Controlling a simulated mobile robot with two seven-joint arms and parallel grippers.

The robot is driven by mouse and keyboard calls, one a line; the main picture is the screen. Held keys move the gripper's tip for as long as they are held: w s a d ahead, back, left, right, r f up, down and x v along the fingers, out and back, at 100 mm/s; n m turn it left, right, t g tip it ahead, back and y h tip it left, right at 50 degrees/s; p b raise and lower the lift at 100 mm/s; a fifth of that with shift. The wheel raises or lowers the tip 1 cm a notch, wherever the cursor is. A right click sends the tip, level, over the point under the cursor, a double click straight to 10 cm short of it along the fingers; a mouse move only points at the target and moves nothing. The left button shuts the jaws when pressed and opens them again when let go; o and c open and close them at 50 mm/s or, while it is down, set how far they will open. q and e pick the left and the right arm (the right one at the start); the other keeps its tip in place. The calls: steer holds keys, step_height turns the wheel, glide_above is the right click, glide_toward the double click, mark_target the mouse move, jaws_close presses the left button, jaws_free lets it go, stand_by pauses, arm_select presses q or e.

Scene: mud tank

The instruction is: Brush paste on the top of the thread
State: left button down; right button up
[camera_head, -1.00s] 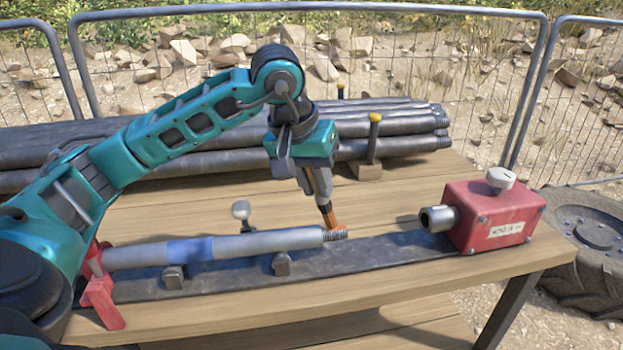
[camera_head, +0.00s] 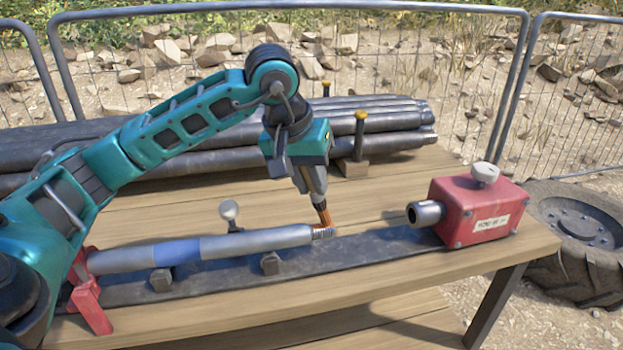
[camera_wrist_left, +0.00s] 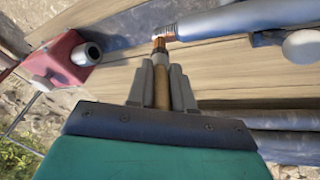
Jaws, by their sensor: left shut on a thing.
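The grey rod with a blue band (camera_head: 205,248) lies level on two small supports on a dark strip. Its thread (camera_head: 322,232) is at the right end and also shows in the left wrist view (camera_wrist_left: 165,32). My left gripper (camera_head: 313,190) points down above the thread, shut on a brush (camera_head: 321,213) with orange-brown bristles. In the left wrist view the brush (camera_wrist_left: 161,75) stands between the fingers. Its bristle tip is at the thread's end; I cannot tell for sure whether it touches. Paste is not clearly visible. My right gripper is not in view.
A red box with a grey socket (camera_head: 475,210) stands at the right end of the dark strip (camera_head: 385,245). A red clamp (camera_head: 90,300) holds the rod's left end. Dark pipes (camera_head: 385,125) lie stacked behind, beside a yellow-topped post (camera_head: 359,135). Bare wood lies in front.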

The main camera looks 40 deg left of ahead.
arm_select(q)
steer(key=shift+r+p, duration=2.2)
steer(key=shift+r, duration=0.8)
steer(key=shift+r+p, duration=1.2)
steer(key=shift+r, duration=0.35)
steer(key=shift+f, duration=0.2)
